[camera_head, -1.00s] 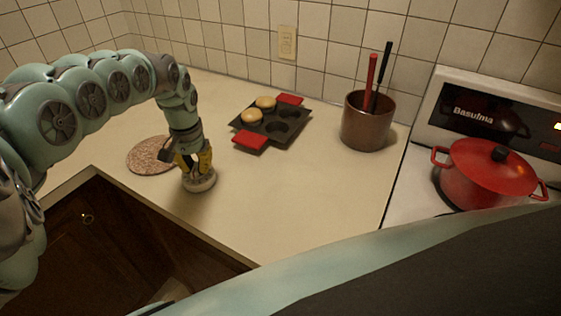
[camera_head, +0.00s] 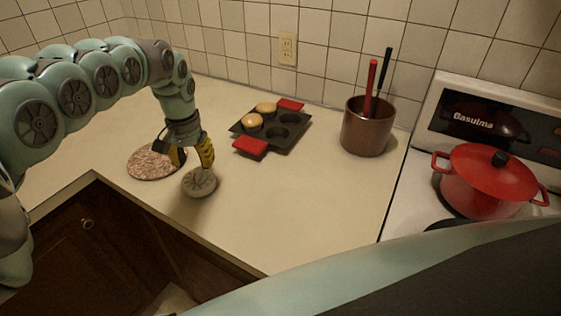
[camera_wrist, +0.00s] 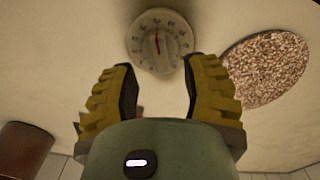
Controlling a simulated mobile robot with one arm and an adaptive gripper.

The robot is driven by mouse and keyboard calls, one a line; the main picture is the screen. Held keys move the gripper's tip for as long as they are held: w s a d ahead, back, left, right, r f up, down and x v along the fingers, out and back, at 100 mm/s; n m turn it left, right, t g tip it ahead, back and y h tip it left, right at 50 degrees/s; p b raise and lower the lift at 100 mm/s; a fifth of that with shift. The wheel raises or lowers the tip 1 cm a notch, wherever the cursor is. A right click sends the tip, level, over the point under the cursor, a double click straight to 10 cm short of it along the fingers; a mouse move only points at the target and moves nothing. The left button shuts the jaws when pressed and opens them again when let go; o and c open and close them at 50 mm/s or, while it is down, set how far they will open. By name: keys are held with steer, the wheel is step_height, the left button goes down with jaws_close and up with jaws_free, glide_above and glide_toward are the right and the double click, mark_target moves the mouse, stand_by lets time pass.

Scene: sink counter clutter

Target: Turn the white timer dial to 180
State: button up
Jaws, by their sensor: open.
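The white timer dial (camera_head: 199,182) is a round, whitish timer on the counter near its front edge. In the wrist view the timer (camera_wrist: 160,42) shows a ring of marks and a red pointer on its middle knob, pointing roughly toward the bottom of that picture. Its numbers are too blurred to read. My gripper (camera_head: 191,162) is open and empty, just above and slightly behind the timer. In the wrist view its two yellow fingers (camera_wrist: 158,85) stand wide apart, with the timer beyond their tips and clear of both.
A speckled round mat (camera_head: 150,163) lies left of the timer. Behind are a muffin tray (camera_head: 262,130) with two buns and red grips, and a brown pot (camera_head: 366,130) of utensils. A red lidded pot (camera_head: 487,185) stands on the stove at right. The counter right of the timer is clear.

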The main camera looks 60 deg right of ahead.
mark_target(196, 171)
step_height(196, 171, up, 8)
steer(key=shift+r, duration=0.15)
steer(key=shift+w, duration=0.1)
